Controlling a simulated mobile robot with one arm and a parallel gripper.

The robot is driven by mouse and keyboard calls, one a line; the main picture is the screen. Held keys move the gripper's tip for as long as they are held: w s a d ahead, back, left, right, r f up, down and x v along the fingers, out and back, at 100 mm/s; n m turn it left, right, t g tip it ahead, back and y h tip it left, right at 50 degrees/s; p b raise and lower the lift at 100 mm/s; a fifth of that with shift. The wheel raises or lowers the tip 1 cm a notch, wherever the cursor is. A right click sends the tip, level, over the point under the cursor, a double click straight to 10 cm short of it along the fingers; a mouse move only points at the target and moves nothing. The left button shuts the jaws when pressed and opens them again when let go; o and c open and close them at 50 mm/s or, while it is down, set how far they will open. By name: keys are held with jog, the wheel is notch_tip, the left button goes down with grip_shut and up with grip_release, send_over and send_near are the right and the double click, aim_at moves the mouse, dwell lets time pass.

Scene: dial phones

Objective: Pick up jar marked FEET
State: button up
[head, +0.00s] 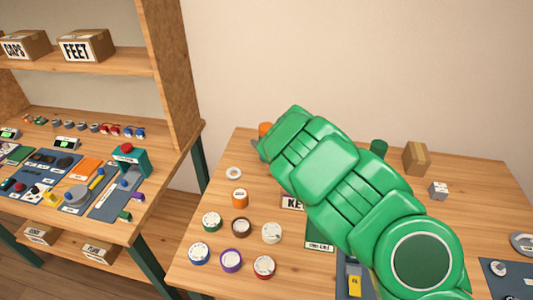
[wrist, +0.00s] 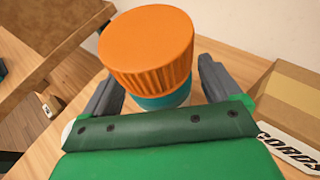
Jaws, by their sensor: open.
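A jar with a ribbed orange lid (wrist: 148,48) and a teal body (wrist: 165,100) stands between the two grey fingers of my gripper (wrist: 160,85) in the wrist view. The fingers are apart, one on each side of it; I cannot tell if either touches it. No label on this jar is visible, so I cannot read FEET on it. In the head view its orange lid (head: 264,129) shows at the back edge of the table, beside my gripper (head: 257,146), and my green arm hides most of it.
A cardboard box labelled CORDS (wrist: 292,105) is close at the right in the wrist view. A green jar (head: 378,149) and a brown box (head: 416,158) stand behind my arm. Several round dials (head: 231,260) lie front left.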

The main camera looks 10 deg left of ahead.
jog(key=c, duration=1.7)
jog(key=shift+o, duration=0.2)
jog(key=shift+r, duration=0.15)
